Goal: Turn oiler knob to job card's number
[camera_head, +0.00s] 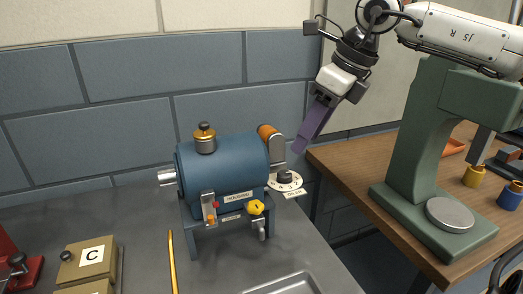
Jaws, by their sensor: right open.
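The oiler knob (285,177) is a dark knob on a round white dial, with a small tag reading OILER below it. It sits at the right of the blue machine housing (222,166). The dial's numbers and the knob's setting are too small to read. My right gripper (300,147), with purple fingers, comes down from the upper right. Its tips appear above the knob, apart from it, and hold nothing visible. I cannot identify a job card in this view. My left gripper is not in view.
An orange-ended lever (267,132) stands beside the dial. A yellow knob (256,207) is on the housing's front. A green press (425,150) stands on the wooden table (350,160) at right. A box marked C (87,262) and a yellow rod (172,262) lie front left.

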